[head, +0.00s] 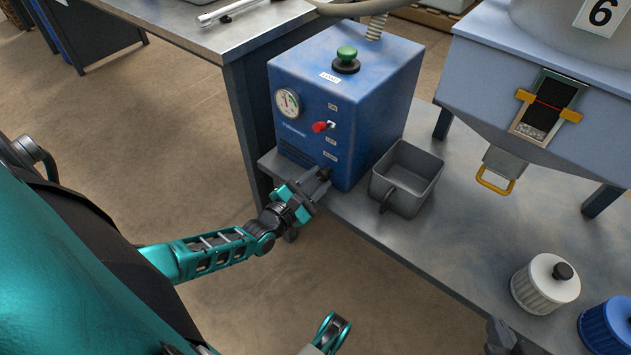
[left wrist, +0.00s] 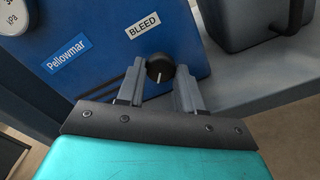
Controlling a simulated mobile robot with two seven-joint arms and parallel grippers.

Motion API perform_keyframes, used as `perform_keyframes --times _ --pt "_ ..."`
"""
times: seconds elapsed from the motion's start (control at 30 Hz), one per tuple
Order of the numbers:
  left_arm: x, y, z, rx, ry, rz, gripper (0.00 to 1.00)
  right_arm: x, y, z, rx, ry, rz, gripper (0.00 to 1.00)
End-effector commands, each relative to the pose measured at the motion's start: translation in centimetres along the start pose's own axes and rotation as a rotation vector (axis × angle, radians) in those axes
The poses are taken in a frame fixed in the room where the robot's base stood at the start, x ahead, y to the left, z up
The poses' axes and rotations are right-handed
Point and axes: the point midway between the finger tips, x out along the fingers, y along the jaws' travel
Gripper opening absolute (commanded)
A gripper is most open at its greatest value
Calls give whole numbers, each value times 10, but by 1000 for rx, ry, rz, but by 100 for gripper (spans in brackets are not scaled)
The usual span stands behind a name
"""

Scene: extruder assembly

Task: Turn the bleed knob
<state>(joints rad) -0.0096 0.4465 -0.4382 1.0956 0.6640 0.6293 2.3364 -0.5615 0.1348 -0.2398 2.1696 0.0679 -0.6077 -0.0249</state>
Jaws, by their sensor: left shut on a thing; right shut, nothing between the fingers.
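The bleed knob (left wrist: 160,68) is a small black round knob with a white pointer line, on the front of the blue machine (head: 345,105), below the white BLEED label (left wrist: 142,23). My left gripper (head: 322,177) is at the lower right of the machine's front. In the left wrist view its two fingers (left wrist: 160,76) stand on either side of the knob and are shut on it. In the head view the gripper mostly hides the knob.
A grey open bin (head: 408,178) stands right beside the machine on the bench. The machine's front has a gauge (head: 287,102) and a red switch (head: 320,127); a green button (head: 346,56) is on top. White-lidded (head: 546,283) and blue (head: 608,328) jars stand at lower right.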

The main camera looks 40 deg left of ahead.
Motion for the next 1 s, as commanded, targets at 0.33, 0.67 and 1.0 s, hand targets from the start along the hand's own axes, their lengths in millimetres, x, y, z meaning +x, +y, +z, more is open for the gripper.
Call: perform_keyframes --times 0.33,0.67,1.0 --pt "0 -1 0 -249 1 -1 5 0 0 0 0 2 0 0" --pt "0 -2 0 -358 1 -1 5 -1 0 2 2 -4 0 0" --pt "0 -2 0 -374 1 -1 5 -2 0 4 2 -6 1 0"
